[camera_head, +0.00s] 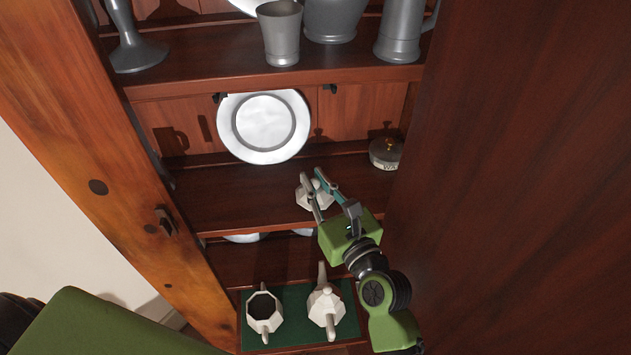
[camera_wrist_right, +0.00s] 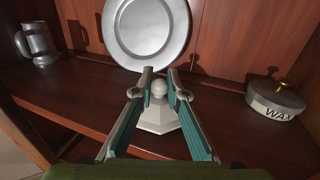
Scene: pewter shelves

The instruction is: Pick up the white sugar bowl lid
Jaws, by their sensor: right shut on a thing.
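The white sugar bowl lid (camera_head: 304,197) is a faceted piece with a round knob at the middle shelf's front edge. It also shows in the wrist view (camera_wrist_right: 158,117). My right gripper (camera_head: 311,178) comes from the lower right and is shut on the lid's knob, one finger on each side in the wrist view (camera_wrist_right: 160,76). I cannot tell whether the lid touches the shelf. An open white faceted bowl (camera_head: 276,319) with a dark inside stands below on a green mat (camera_head: 294,293). My left gripper is not in view.
A white lidded pot (camera_head: 318,309) stands beside the bowl. A pewter plate (camera_head: 231,127) leans behind the lid, and a WAX tin (camera_head: 378,155) stands to its right. Pewter vessels fill the upper shelf. A wooden door panel (camera_head: 520,170) bounds the right.

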